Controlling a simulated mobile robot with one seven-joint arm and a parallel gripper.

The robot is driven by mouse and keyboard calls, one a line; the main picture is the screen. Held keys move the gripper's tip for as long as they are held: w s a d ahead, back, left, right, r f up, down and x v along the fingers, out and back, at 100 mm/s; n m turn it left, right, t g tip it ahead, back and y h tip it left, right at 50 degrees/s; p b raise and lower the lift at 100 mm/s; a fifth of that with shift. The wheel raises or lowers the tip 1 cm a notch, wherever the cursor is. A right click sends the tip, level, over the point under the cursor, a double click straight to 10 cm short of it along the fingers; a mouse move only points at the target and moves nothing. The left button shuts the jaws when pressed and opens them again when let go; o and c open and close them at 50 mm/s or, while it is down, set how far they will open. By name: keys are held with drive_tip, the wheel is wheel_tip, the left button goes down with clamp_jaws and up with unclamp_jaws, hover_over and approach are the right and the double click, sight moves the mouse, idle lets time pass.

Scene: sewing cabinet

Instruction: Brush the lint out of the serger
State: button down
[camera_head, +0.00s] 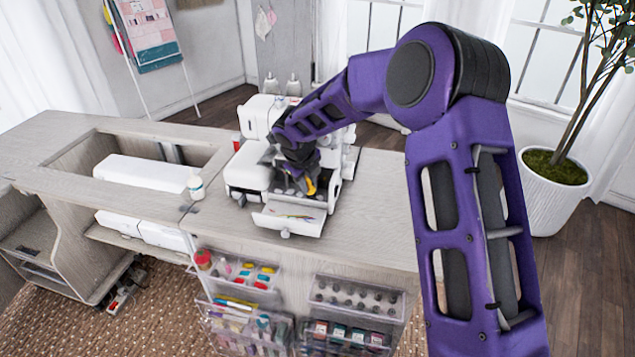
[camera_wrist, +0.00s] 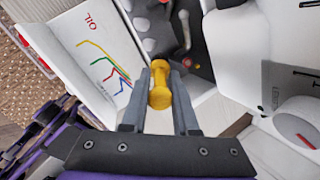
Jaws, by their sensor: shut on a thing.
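The white serger (camera_head: 262,118) stands on the cabinet top, with its front cover (camera_head: 290,217) folded down. In the wrist view, the inside of the open cover (camera_wrist: 88,45) shows coloured thread lines and the word OIL. My gripper (camera_head: 308,180) is at the serger's open front. It is shut on a yellow handle (camera_wrist: 160,88), likely the lint brush, which also shows in the head view (camera_head: 311,186). The handle's far end points toward the dark looper area (camera_wrist: 160,25). I cannot make out the bristles or any lint clearly.
A white sewing machine (camera_head: 145,175) lies in the cabinet's recess. Clear racks (camera_head: 240,290) of supplies hang on the front. The cabinet top (camera_head: 380,215) is clear to the right.

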drive_tip(key=a+p, duration=0.1)
drive_tip(key=a, duration=0.2)
drive_tip(key=w+a+p, duration=0.1)
drive_tip(key=a, duration=0.2)
drive_tip(key=w+a+p, duration=0.1)
drive_tip(key=a+p, duration=0.1)
drive_tip(key=a, duration=0.1)
drive_tip(key=shift+a, duration=0.3)
drive_tip(key=shift+f, duration=0.45)
idle(0.4)
drive_tip(key=shift+s+d+r+p, duration=0.15)
drive_tip(key=shift+d+p, duration=0.1)
drive_tip(key=shift+d, duration=0.25)
drive_tip(key=shift+s+d+r+p, duration=0.1)
drive_tip(key=shift+d+p, duration=0.1)
drive_tip(key=shift+d, duration=0.3)
drive_tip(key=shift+d+f, duration=0.1)
drive_tip(key=shift+d, duration=0.15)
drive_tip(key=shift+s+d+p, duration=0.2)
drive_tip(key=shift+d+p, duration=0.1)
drive_tip(key=shift+d, duration=0.55)
